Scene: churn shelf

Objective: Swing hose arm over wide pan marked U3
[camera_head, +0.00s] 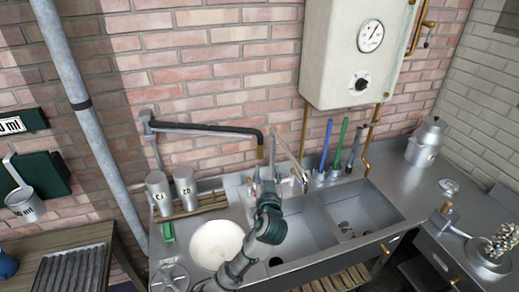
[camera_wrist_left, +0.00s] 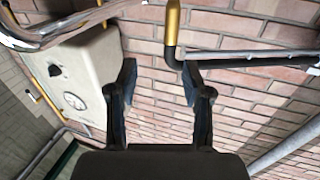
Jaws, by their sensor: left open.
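The hose arm (camera_head: 205,129) is a dark pipe on the brick wall, reaching right to a bent end with a brass tip. In the left wrist view its brass end (camera_wrist_left: 173,22) and dark elbow (camera_wrist_left: 172,58) lie just beyond my fingertips, close to the right-hand finger. My left gripper (camera_head: 266,180) is open and empty, below the hose end; its two fingers (camera_wrist_left: 160,78) stand apart. A wide round pan with a pale inside (camera_head: 215,243) sits at the left of the sink unit, partly covered by my left arm. I cannot read a U3 mark on it. My right gripper is out of view.
A chrome tap (camera_head: 288,158) rises close to my gripper. Two marked metal cups (camera_head: 158,192) stand left on a wooden rack. Colored brushes (camera_head: 341,142) stand at the sink's back. A boiler (camera_head: 345,55) hangs above. Sink basins (camera_head: 355,215) are to the right.

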